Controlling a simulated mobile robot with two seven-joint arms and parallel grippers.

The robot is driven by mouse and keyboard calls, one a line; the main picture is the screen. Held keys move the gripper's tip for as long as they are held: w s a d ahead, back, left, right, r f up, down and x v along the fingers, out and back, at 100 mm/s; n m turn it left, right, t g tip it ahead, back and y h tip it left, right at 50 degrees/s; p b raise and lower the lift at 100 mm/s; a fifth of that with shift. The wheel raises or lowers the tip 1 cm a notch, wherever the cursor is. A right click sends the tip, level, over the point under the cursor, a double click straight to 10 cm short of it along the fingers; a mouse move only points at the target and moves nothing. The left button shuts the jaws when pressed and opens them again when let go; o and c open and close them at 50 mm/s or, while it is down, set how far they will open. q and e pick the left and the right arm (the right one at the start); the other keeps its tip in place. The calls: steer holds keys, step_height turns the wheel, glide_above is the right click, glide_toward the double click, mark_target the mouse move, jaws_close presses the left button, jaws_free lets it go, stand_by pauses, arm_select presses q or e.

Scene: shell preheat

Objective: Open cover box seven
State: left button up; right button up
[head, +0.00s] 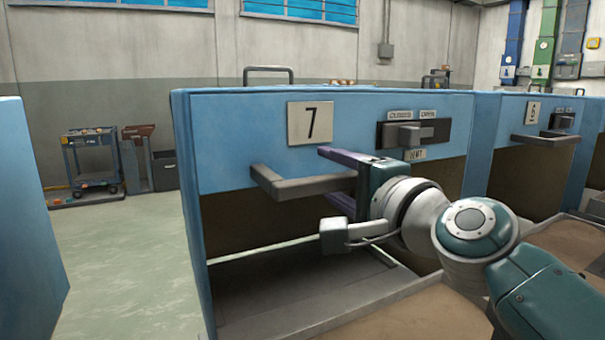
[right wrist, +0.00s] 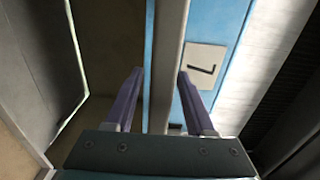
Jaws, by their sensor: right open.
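Cover box seven (head: 235,130) is a blue box front with a number 7 plate (head: 310,122). A grey bar handle (head: 290,187) sticks out below the plate. A latch block (head: 403,134) sits to the right, under CLOSED and OPEN labels; its exact setting is hard to tell. My right gripper (head: 330,176) is open at the handle's right part. In the right wrist view, the grey handle (right wrist: 168,60) runs between the two purple fingers (right wrist: 158,85), with visible gaps; contact is not visible. The number plate (right wrist: 205,62) shows beyond the right finger. My left gripper is not in view.
Below the blue front is a dark opening with a grey tray floor (head: 270,300). Box six (head: 500,150) stands to the right with its own handle (head: 545,139). Another blue panel (head: 22,200) stands at the left. Floor (head: 120,260) between is clear. A cart (head: 92,160) stands behind.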

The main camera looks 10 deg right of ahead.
steer(key=shift+s+d, duration=0.1)
steer(key=shift+s, duration=0.15)
steer(key=p+v, duration=0.2)
steer(key=v, duration=0.7)
steer(key=shift+s, duration=0.15)
steer(key=shift+r, duration=0.1)
